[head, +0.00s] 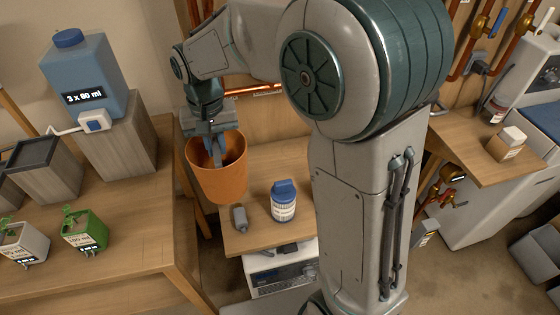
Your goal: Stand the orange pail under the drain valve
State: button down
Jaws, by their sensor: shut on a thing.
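The orange pail (219,186) is upright or nearly so in the head view, left of centre. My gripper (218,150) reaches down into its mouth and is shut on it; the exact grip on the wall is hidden. The pail appears at the left edge of a low wooden bench, and seems to hang clear of it, though its base's height is hard to tell. A brass valve with a red part (450,190) shows under the right counter; I cannot tell whether this is the drain valve.
A blue-capped bottle (284,205) and a small grey cylinder (240,217) stand or lie on the low bench (262,238). A left table (130,235) holds a blue jug (85,75) and small plant pots (84,232). My arm hides much of the middle.

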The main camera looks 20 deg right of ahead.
jog(key=w+d+p, duration=0.2)
jog(key=d+p, duration=0.1)
jog(key=d, duration=1.2)
notch_tip(320, 180, down, 7)
jog(key=shift+w+d, duration=0.15)
jog(key=shift+d, duration=0.15)
jog(key=shift+f, duration=0.15)
jog(key=c, duration=1.4)
grip_release()
